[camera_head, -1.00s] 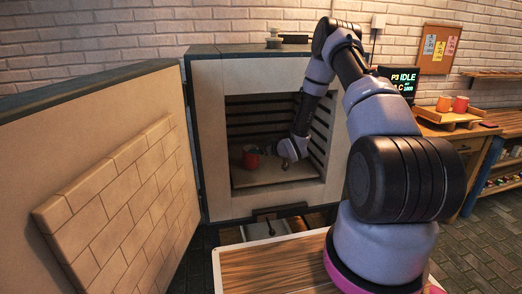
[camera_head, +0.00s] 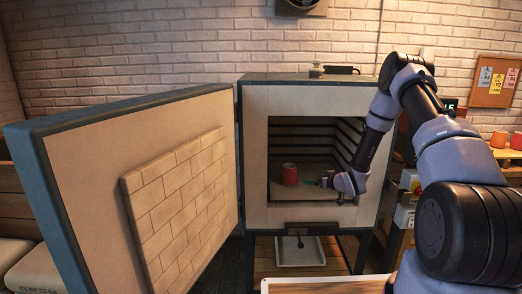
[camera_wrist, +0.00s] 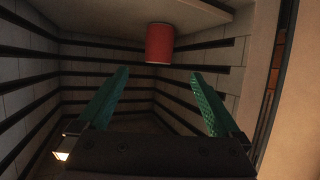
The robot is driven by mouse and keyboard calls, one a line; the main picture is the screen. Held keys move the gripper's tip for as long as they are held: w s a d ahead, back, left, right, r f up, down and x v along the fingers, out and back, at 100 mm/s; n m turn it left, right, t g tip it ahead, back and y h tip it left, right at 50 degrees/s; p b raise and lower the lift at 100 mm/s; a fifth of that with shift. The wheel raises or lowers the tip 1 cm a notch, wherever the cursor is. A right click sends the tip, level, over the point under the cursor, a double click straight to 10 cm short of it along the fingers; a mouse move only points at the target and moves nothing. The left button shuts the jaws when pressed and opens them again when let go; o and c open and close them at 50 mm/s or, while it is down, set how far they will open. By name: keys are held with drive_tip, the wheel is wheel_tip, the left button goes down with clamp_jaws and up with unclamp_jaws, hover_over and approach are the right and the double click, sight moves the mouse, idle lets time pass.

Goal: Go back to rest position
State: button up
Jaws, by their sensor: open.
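A red cup (camera_head: 289,174) stands upright on the floor inside the open kiln (camera_head: 255,172). My gripper (camera_head: 322,182) is at the kiln's mouth, to the right of the cup and apart from it. In the wrist view the green fingers of my gripper (camera_wrist: 160,75) are spread wide with nothing between them. The red cup also shows in the wrist view (camera_wrist: 160,44), beyond the fingertips near the top.
The kiln door (camera_head: 120,200) stands wide open to the left. The kiln's dark slotted walls are close around the fingers. A wooden table (camera_head: 330,285) edge lies in front.

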drive_tip(key=s+d+r+m+g+h, duration=0.1)
drive_tip(key=d+r+h, duration=0.1)
drive_tip(key=r, duration=0.7)
drive_tip(key=s+d+r+m+h, duration=0.1)
drive_tip(key=d+r, duration=0.1)
drive_tip(key=r, duration=0.6)
drive_tip(key=s+d+r+m+g+h, duration=0.2)
drive_tip(key=s+r, duration=0.7)
drive_tip(key=r, duration=0.5)
drive_tip(key=s+a+r+m+g, duration=0.1)
drive_tip(key=s+r, duration=0.2)
drive_tip(key=s, duration=0.8)
drive_tip(key=s+a+r+m+y, duration=0.1)
drive_tip(key=s+r, duration=0.3)
drive_tip(key=s, duration=0.7)
drive_tip(key=s+a+r+m+g, duration=0.1)
drive_tip(key=s+a+r+m, duration=0.1)
drive_tip(key=s, duration=0.9)
drive_tip(key=shift+s+a+r+m+g+y, duration=0.3)
drive_tip(key=shift+a+r+m+y, duration=0.15)
drive_tip(key=shift+r, duration=0.5)
